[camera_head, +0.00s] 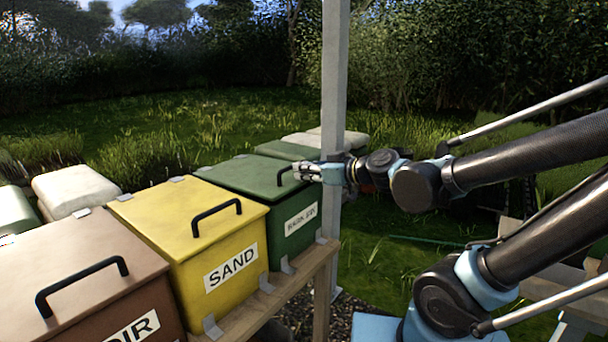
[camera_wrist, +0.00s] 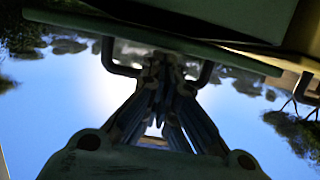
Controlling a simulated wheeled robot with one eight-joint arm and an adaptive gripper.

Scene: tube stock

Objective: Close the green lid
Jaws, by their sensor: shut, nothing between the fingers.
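The green lid (camera_head: 245,175) lies flat, or very nearly so, on the green box (camera_head: 299,234), with its black handle (camera_head: 288,171) at the front edge. My gripper (camera_head: 302,172) is at the handle, its fingers shut and empty. In the wrist view, which looks upside down, the lid's edge (camera_wrist: 70,22) crosses the top. The handle (camera_wrist: 112,66) shows on both sides of my fingertips (camera_wrist: 158,66), which overlap its middle. I cannot tell whether they touch it. Any thin gap under the lid is hard to make out.
A yellow SAND box (camera_head: 205,225) and a brown box (camera_head: 85,275), both lidded and shut, stand left of the green box on a wooden bench (camera_head: 325,255). A grey post (camera_head: 335,90) rises close behind my gripper. Pale containers (camera_head: 75,190) stand behind.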

